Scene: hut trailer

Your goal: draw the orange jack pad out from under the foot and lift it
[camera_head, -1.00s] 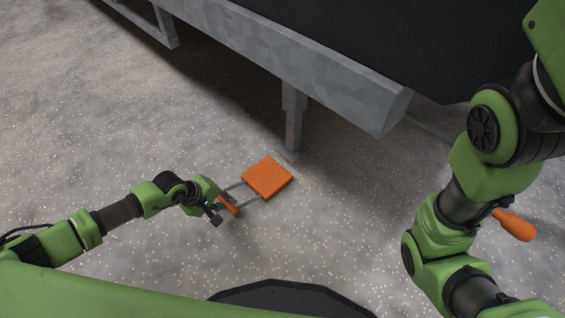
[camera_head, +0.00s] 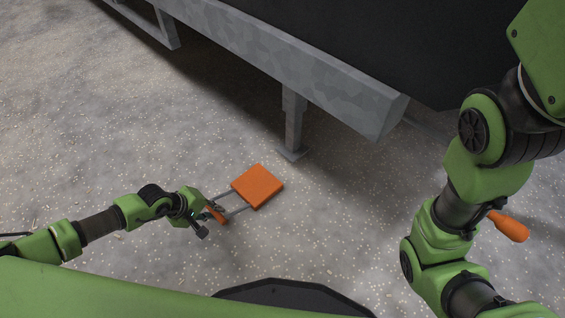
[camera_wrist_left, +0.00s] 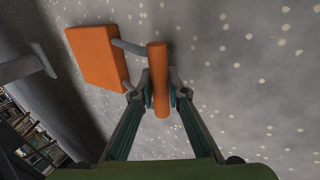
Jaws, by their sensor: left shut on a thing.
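The orange jack pad (camera_head: 258,186) is a flat square block with two grey rods running to an orange bar handle (camera_head: 217,214). It is out from under the grey foot (camera_head: 292,153), with a gap of bare floor between them. I cannot tell whether it touches the floor. My left gripper (camera_head: 211,211) is shut on the handle. In the left wrist view the handle (camera_wrist_left: 159,62) stands between the fingers (camera_wrist_left: 160,95), with the pad (camera_wrist_left: 96,58) to its left and the foot (camera_wrist_left: 28,66) beyond. My right gripper is out of view.
The foot stands on a grey leg below the trailer's steel beam (camera_head: 300,75). My right arm is at the right, with an orange rounded thing (camera_head: 510,227) partly hidden behind it. The speckled floor (camera_head: 340,215) around the pad is clear.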

